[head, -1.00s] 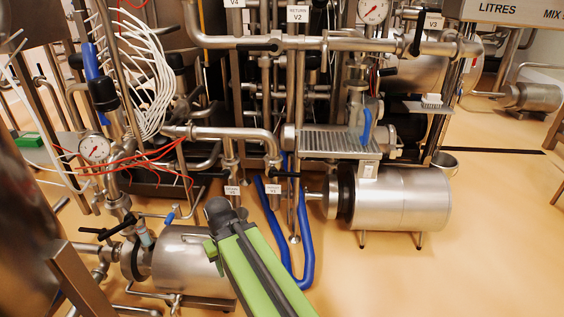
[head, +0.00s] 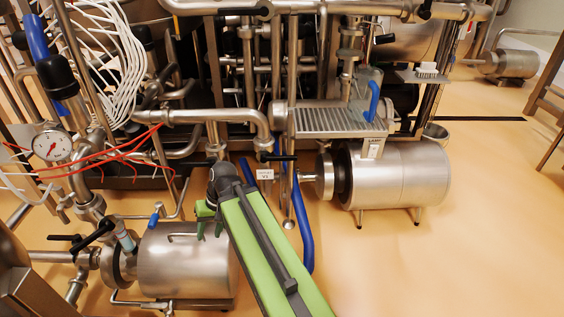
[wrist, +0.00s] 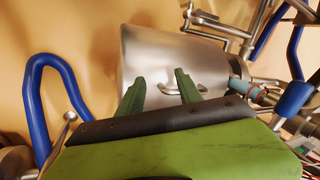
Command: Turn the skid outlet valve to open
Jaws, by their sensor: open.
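No label in view legibly reads as the skid outlet valve, so I cannot tell which valve it is. One black lever handle (head: 278,157) sits crosswise on a pipe, just above a small white tag (head: 265,174) whose print is too small to read surely. Another black lever (head: 93,236) is on the pipe by the lower-left motor. My gripper (head: 210,229) hangs above the right side of that motor, left of the tagged valve. In the wrist view my gripper (wrist: 160,90) is open and empty, its two green fingers apart in front of the steel motor.
A steel motor (head: 185,262) stands at lower left, with a blue-handled lever (head: 154,218) beside it. A bigger steel cylinder (head: 400,178) stands at right. A blue hose (head: 302,222) loops to the floor. Red wires (head: 115,155) cross at left. Floor (head: 470,250) at right is clear.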

